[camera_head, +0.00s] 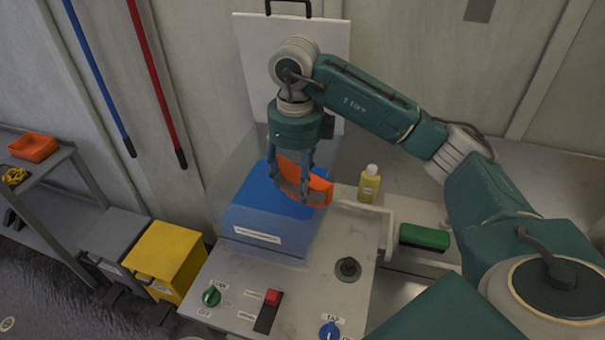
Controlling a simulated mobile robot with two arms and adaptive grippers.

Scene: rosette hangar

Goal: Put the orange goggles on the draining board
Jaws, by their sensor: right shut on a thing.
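The orange goggles (318,190) are between the fingers of my right gripper (298,192), which reaches down from above. The fingers are shut on the goggles and hide part of them. The goggles show over the right part of a blue box-shaped thing (262,210) with a white label. I cannot tell whether they touch it. I cannot make out the draining board for certain; my right arm covers much of the counter at the right. My left gripper is not in view.
A yellow bottle (369,184) and a green block (424,237) stand right of the goggles. A black knob (348,268), a green knob (211,296), a red switch (272,297) and a blue tap knob (329,331) are in front. A yellow bin (165,256) stands left.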

